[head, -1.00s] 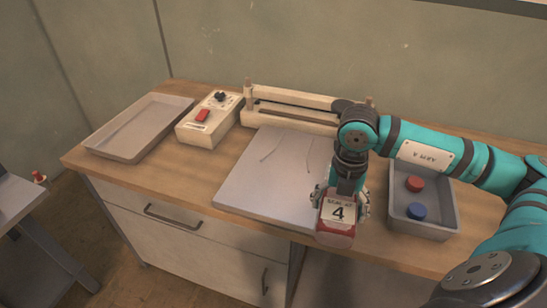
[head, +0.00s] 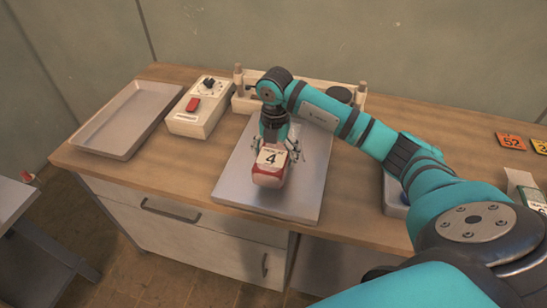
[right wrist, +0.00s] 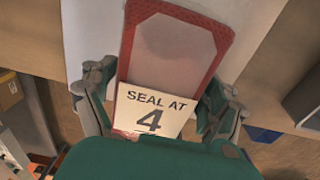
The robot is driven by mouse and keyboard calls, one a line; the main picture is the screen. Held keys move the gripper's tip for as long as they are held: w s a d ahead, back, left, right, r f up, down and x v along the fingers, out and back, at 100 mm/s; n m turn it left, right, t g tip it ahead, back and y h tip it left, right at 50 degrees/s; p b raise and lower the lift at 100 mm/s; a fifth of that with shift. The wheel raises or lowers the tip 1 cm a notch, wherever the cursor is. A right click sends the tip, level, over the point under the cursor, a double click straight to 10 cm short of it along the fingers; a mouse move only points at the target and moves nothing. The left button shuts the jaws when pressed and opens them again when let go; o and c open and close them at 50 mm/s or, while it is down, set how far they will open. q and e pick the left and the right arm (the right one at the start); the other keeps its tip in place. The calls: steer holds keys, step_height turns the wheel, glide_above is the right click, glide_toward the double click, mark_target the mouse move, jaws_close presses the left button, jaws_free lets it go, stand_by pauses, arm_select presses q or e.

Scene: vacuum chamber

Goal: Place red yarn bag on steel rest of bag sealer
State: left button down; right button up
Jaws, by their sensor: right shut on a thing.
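The red yarn bag (head: 268,176) has a white "SEAL AT 4" label. My right gripper (head: 275,150) is shut on it and holds it over the front part of the steel rest (head: 305,205), a flat grey plate. In the right wrist view the bag (right wrist: 172,50) shows a red border and a pale middle, between the fingers of my right gripper (right wrist: 160,110). I cannot tell the gap between bag and plate. The bag sealer (head: 240,100) stands behind the plate, partly hidden by my right arm. My left gripper is not in view.
A control box (head: 198,108) with a red switch and black dial stands left of the sealer. An empty grey tray (head: 125,120) lies at the far left. A grey bin (head: 393,195) is mostly hidden behind my right arm. Orange number cards (head: 511,141) lie at the right.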

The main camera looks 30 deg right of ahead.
steer(key=shift+w, duration=0.25)
steer(key=shift+f, duration=0.3)
step_height(320, 180, down, 2)
steer(key=shift+f+p, duration=0.15)
steer(key=shift+p, duration=0.55)
steer(key=shift+f, duration=0.25)
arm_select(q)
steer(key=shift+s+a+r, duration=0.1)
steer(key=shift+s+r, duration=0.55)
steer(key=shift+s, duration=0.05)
arm_select(e)
steer(key=shift+f, duration=0.1)
steer(key=o, duration=1.2)
steer(key=shift+f, duration=0.1)
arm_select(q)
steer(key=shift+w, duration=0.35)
